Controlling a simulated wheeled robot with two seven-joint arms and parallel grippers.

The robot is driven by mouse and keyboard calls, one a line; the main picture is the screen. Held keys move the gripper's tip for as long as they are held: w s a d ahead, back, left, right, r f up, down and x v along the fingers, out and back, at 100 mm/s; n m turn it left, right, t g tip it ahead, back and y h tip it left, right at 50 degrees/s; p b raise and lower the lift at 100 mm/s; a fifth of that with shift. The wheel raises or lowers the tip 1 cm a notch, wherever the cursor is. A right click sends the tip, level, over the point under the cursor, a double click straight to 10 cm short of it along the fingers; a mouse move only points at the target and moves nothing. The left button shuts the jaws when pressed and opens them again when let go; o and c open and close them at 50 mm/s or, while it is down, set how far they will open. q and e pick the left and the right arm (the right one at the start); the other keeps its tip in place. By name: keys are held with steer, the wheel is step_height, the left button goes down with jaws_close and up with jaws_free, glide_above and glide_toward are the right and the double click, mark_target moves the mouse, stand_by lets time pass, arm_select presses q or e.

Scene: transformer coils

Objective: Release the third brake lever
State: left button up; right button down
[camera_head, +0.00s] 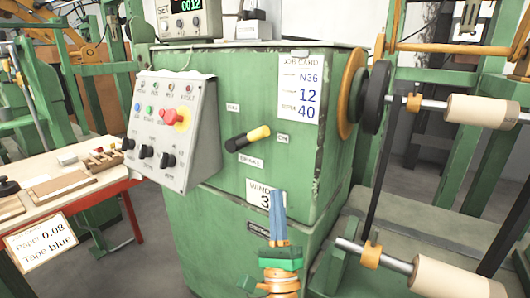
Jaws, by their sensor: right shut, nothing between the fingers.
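The brake lever (247,138) is a black handle with a yellow tip on the front of the green winder cabinet (215,215). It points to the right and slightly up, its tip near the small "ON" label (282,139). Another small label (232,107) sits above it, and a "BRAKE" label (250,162) below it. A sign (258,191) below reads "WIND..." and "3", partly covered by my right gripper. My right gripper (278,194) has blue fingers pointing up. It is shut and empty, below and right of the lever, apart from it. My left gripper is not in view.
A grey control box (173,128) with a red emergency button (175,117) juts out left of the lever. A job card (299,88) hangs at upper right. Shafts with cream rollers (480,110) and a belt stand at right. A red-edged table (75,185) is at left.

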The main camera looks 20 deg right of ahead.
mark_target(252, 137)
steer(key=p+x, duration=0.1)
steer(key=x, duration=0.7)
steer(key=shift+s+r+p, duration=0.1)
steer(key=shift+s+p, duration=0.05)
steer(key=shift+p, duration=0.15)
steer(key=a+r, duration=0.1)
steer(key=a+r+p, duration=0.1)
steer(key=shift+w+r, duration=0.35)
steer(key=shift+w, duration=0.05)
